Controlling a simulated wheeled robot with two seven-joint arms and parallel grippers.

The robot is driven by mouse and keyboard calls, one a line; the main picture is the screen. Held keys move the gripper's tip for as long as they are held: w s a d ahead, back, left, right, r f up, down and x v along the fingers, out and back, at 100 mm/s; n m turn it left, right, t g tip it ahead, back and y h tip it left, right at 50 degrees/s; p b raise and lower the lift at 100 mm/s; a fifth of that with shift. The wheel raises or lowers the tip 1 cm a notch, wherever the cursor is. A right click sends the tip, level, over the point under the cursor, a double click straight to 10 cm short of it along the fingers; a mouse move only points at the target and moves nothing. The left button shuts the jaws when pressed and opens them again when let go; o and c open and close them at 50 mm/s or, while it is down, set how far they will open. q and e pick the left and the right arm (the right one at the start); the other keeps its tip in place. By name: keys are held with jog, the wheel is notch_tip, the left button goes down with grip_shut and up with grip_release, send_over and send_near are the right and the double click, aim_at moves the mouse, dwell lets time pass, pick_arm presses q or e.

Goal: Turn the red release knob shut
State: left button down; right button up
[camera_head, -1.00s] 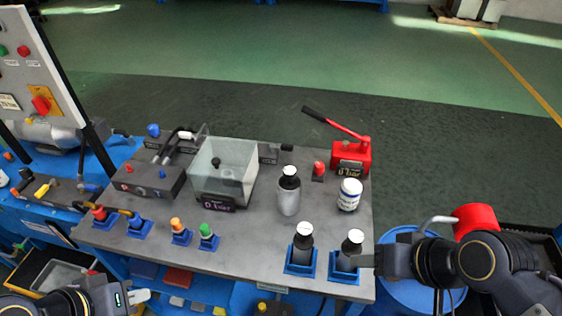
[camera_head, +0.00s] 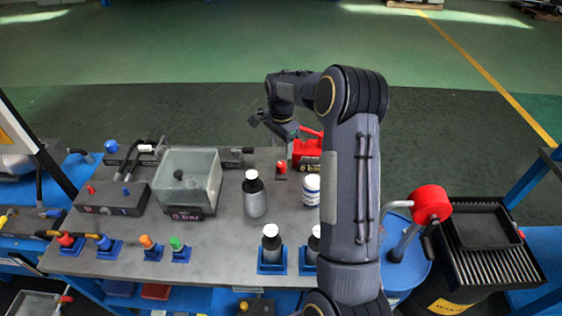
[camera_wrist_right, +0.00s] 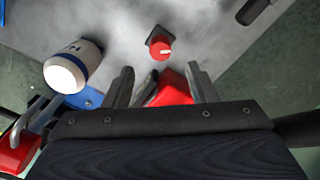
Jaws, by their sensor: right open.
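The red release knob (camera_head: 281,168) stands on a small dark base on the grey bench top, left of the red hand pump (camera_head: 307,152). In the right wrist view the knob (camera_wrist_right: 160,48) has a pale mark on its face and lies just beyond my fingertips, apart from them. My right gripper (camera_wrist_right: 160,76) is open, its two fingers spread toward the knob. A red part shows between the fingers, likely the pump. In the head view my right gripper (camera_head: 286,130) is small and partly hidden by its own arm, above the pump. My left gripper is out of view.
A white jar (camera_head: 312,187) stands close to the knob and also shows in the wrist view (camera_wrist_right: 74,68). My right arm covers the bench's right side.

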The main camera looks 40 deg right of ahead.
aim_at(281, 164)
notch_tip(281, 164, down, 8)
jog(key=shift+d+p, duration=0.1)
jog(key=shift+p, duration=0.5)
jog(key=c, duration=1)
